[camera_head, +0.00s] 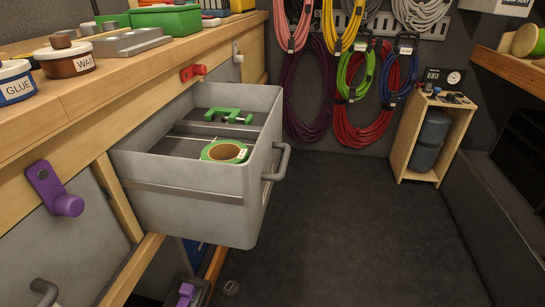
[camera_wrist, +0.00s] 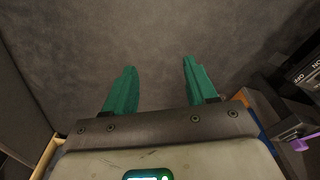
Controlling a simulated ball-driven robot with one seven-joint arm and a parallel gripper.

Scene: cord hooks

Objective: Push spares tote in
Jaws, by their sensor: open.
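In the head view a grey tote (camera_head: 190,205) sticks out of the wooden bench front like an open drawer. It has a grey handle (camera_head: 277,162) on its outer end. Inside lie a green clamp (camera_head: 228,115) and a roll of green tape (camera_head: 224,152). My gripper does not show in the head view. In the wrist view my gripper (camera_wrist: 157,80) has its two green fingers apart with nothing between them, over dark floor. The tote cannot be made out in the wrist view, so I cannot tell the gripper's distance from it.
A red hook (camera_head: 193,72) and a purple hook (camera_head: 56,190) stick out of the bench front. Coiled cords (camera_head: 362,100) hang on the back wall. A small wooden cabinet (camera_head: 432,135) stands at the back right. The dark floor (camera_head: 350,220) right of the tote is clear.

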